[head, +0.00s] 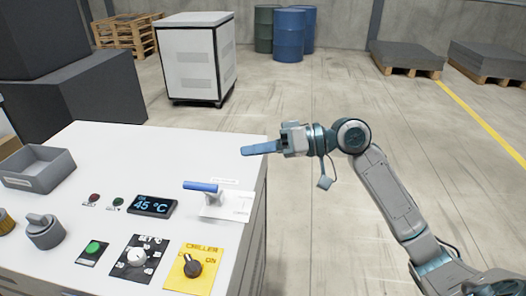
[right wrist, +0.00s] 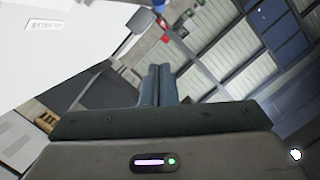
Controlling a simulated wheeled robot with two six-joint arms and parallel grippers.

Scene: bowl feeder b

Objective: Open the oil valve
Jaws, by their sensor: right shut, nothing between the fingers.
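A valve with a blue lever handle (head: 201,186) stands on the right part of the white bench top (head: 150,150), by a white label plate. The lever lies roughly left to right in the picture. I take it for the oil valve; the label is too small to read. My right gripper (head: 245,150) is shut and empty, beyond and to the right of the lever, apart from it, near the bench's right edge. Its closed fingers also show in the right wrist view (right wrist: 157,84). My left gripper is not in view.
The bench also holds a display reading 45 °C (head: 152,206), a yellow plate with a black knob (head: 192,266), a black dial plate (head: 137,258), a green button (head: 93,248) and a grey tray (head: 38,168). A white cabinet (head: 197,57) stands behind.

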